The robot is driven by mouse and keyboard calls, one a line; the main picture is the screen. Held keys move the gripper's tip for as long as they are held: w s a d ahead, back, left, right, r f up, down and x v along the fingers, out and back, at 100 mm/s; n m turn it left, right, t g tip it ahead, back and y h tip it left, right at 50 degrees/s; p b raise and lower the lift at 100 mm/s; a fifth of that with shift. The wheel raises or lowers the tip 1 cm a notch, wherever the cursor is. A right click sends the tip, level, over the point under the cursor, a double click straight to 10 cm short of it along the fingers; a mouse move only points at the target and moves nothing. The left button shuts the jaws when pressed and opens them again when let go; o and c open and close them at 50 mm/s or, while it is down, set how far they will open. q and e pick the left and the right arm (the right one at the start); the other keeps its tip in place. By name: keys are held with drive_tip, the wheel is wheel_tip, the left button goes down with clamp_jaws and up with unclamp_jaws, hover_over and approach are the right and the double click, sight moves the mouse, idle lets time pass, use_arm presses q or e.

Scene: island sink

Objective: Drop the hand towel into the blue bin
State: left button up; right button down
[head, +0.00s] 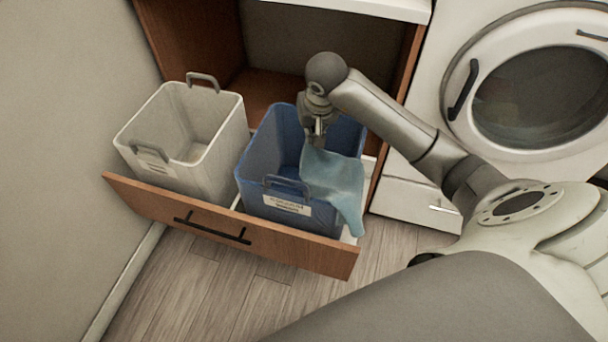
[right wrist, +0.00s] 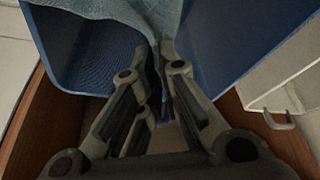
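The light blue hand towel (head: 335,178) hangs from my right gripper (head: 317,143) over the blue bin. Part of it drapes over the bin's front right rim, and its lower corner hangs outside. The blue bin (head: 258,150) stands in the pulled-out drawer, with a label on its front. In the right wrist view the towel (right wrist: 120,10) is pinched between the fingertips of my right gripper (right wrist: 166,50), with the blue bin (right wrist: 95,58) around and below. My left gripper is not in view.
A white bin (head: 170,140) stands left of the blue bin in the same wooden drawer (head: 200,215). A front-loading washer (head: 540,95) stands at the right. A wall is at the left, and bare wood floor lies in front of the drawer.

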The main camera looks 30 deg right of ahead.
drive_tip(key=shift+c, duration=1.6)
unclamp_jaws()
drive_tip(key=shift+r, duration=0.1)
use_arm(q)
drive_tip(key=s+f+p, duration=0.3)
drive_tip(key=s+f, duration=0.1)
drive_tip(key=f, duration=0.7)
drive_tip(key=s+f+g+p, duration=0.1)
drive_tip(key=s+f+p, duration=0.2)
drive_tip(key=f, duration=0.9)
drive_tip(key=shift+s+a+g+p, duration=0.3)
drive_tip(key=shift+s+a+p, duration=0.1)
drive_tip(key=shift+p, duration=0.3)
use_arm(e)
wheel_tip(320, 180, up, 14)
drive_tip(key=s+g, duration=0.2)
drive_tip(key=shift+a+f+y, duration=0.2)
drive_tip(key=shift+a+y, duration=0.15)
drive_tip(key=shift+y, duration=0.05)
